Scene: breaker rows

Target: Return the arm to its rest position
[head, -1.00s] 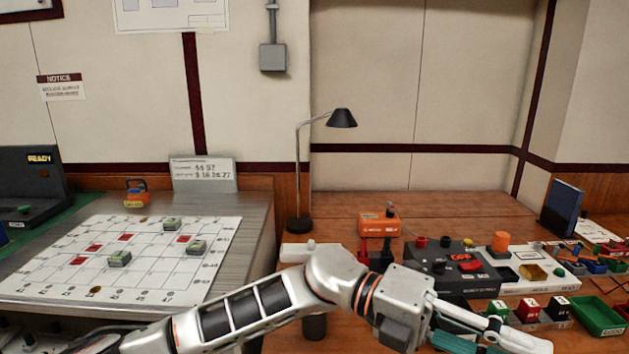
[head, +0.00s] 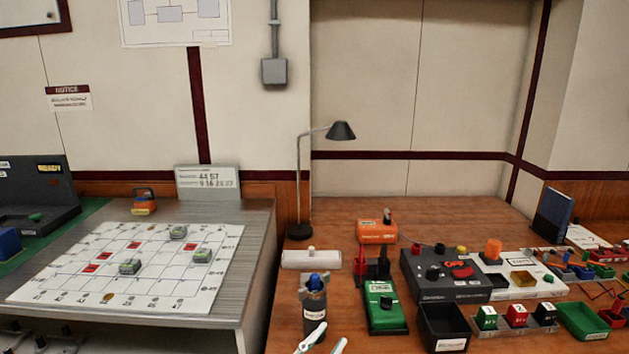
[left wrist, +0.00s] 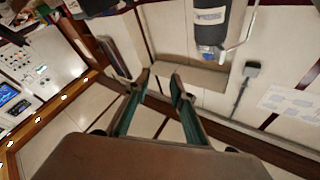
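My left gripper (head: 326,340) shows only by its pale fingertips at the bottom edge of the head view, in front of a dark cup-like holder (head: 315,322). The rest of the left arm is out of that view. In the left wrist view the left gripper (left wrist: 160,82) has its two teal-lined fingers apart, with nothing between them. Behind the fingers are pale wall panels and dark strips. My right gripper is not in view.
A white board with small blocks (head: 70,275) lies on the left bench. A desk lamp (head: 341,131) stands at the back. A green meter (head: 384,306), a dark control box (head: 440,285) and a black bin (head: 443,330) crowd the right bench.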

